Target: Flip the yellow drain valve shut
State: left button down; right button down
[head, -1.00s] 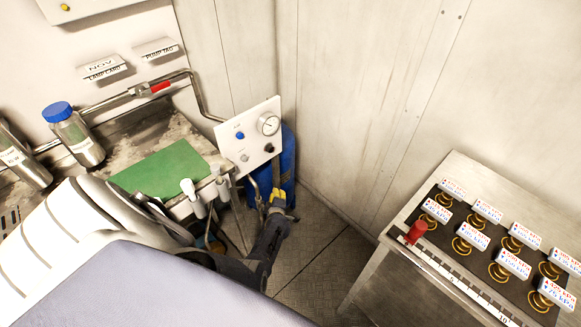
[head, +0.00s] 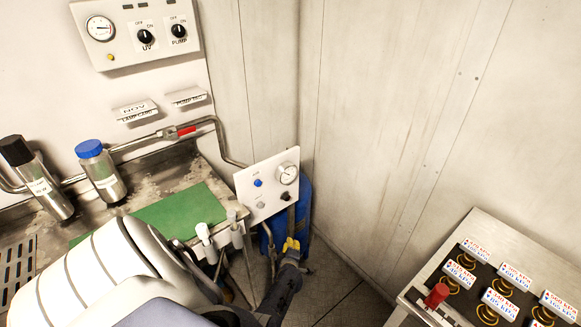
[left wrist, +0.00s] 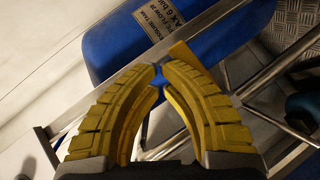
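My left gripper (head: 290,244), with yellow fingers, is low beside the blue tank, below the gauge panel. In the left wrist view its fingers (left wrist: 158,72) converge to almost touching tips, with only a sliver of blue between them and nothing visibly held. A flat yellow-orange piece (left wrist: 182,50), which looks like the drain valve handle, shows just beyond the right fingertip. I cannot tell whether they touch. The valve's body is hidden, and in the head view I cannot separate the valve from my yellow fingers. My right gripper is not in view.
The blue tank (left wrist: 115,30) and metal frame bars (left wrist: 100,100) are close around the fingers. The gauge panel (head: 268,187) hangs above. A pipe with a red handle (head: 186,130) runs along the wall. A cart with labelled weights (head: 470,225) stands right.

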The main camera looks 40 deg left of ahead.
pick_arm(q)
jog(key=v, duration=0.7)
dwell(0.3)
jog(key=shift+s+d+r, duration=0.1)
jog(key=shift+s, duration=0.05)
